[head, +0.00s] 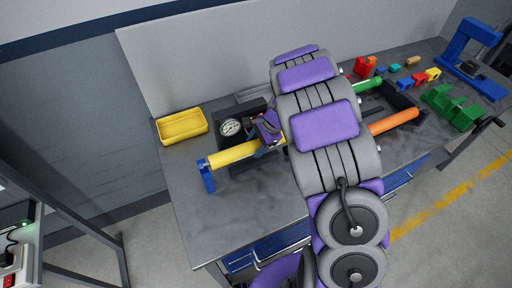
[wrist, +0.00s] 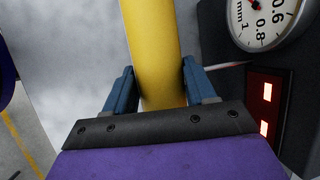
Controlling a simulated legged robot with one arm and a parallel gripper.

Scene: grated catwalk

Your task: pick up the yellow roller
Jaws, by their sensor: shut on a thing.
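The yellow roller (head: 232,154) lies on the left part of the grey workbench in the head view, its left end at a blue support (head: 206,175). My gripper (head: 268,142) is at the roller's right part, partly hidden behind my arm. In the wrist view the yellow roller (wrist: 152,55) runs up the picture between the two blue fingers of my gripper (wrist: 158,82), which is shut on it. The roller's right end is hidden in the head view. I cannot tell whether the roller touches its support.
A dial gauge (head: 231,127) stands close behind the roller; it also shows in the wrist view (wrist: 262,18) beside a red display (wrist: 266,105). A yellow tray (head: 182,126) sits back left. An orange roller (head: 394,122), green roller (head: 367,85) and green block (head: 452,107) are right of my arm.

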